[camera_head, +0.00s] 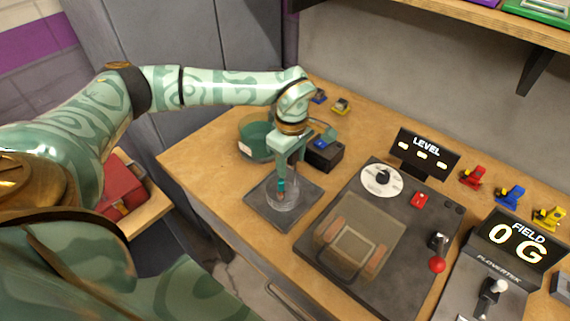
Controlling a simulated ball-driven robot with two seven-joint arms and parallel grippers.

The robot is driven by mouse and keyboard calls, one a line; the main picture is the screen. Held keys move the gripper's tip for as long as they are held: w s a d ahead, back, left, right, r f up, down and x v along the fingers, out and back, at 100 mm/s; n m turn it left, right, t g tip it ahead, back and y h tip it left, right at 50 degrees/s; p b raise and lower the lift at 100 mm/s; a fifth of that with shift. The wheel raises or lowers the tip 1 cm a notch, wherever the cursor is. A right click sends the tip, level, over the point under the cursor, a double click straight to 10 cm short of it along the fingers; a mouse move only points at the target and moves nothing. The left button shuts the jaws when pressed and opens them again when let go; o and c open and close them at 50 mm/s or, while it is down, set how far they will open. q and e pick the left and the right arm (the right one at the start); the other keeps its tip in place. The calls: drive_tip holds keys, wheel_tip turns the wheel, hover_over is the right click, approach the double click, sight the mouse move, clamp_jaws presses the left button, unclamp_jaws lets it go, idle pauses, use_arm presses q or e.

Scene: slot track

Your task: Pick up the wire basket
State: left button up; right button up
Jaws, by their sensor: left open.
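A small clear, cage-like cylinder (285,201), which looks like the wire basket, stands on a dark square plate (262,213) on the wooden bench. Its mesh is too fine to make out clearly. My left gripper (282,187) comes down from above, pointing downward, with its fingertips at the cylinder's upper part. The jaws are open; a small teal and reddish piece shows between or at the tips. I cannot tell whether the fingers touch the cylinder. My right gripper is out of view.
A shelf (480,20) overhangs the back right.

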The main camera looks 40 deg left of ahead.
use_arm(q)
drive_tip(key=shift+r, duration=0.1)
clamp_jaws()
